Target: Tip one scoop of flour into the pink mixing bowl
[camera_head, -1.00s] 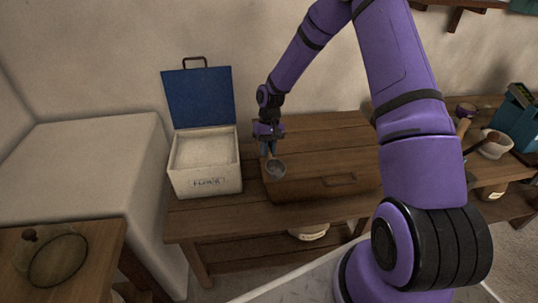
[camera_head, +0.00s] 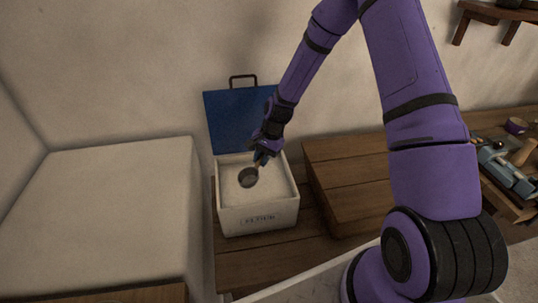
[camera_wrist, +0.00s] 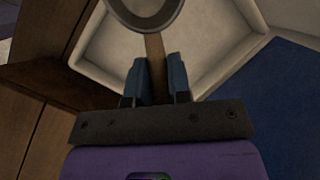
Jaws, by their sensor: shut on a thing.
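My gripper (camera_head: 262,158) is shut on the handle of a metal scoop (camera_head: 248,177). The scoop is over the open flour box (camera_head: 258,218), above the pale flour (camera_head: 276,186); I cannot tell whether it touches the flour. In the wrist view the scoop's round cup (camera_wrist: 147,12) is partly cut off at the top, and its wooden handle (camera_wrist: 156,62) runs between my gripper's fingers (camera_wrist: 157,82). The inside of the cup looks grey, with no flour visible. The pink mixing bowl is not seen in these frames.
The flour box's blue lid (camera_head: 238,121) stands open behind it. A wooden chest (camera_head: 345,180) is right of the box on the wooden bench (camera_head: 262,268). A pale block (camera_head: 105,215) stands to the left. Several tools lie at the far right.

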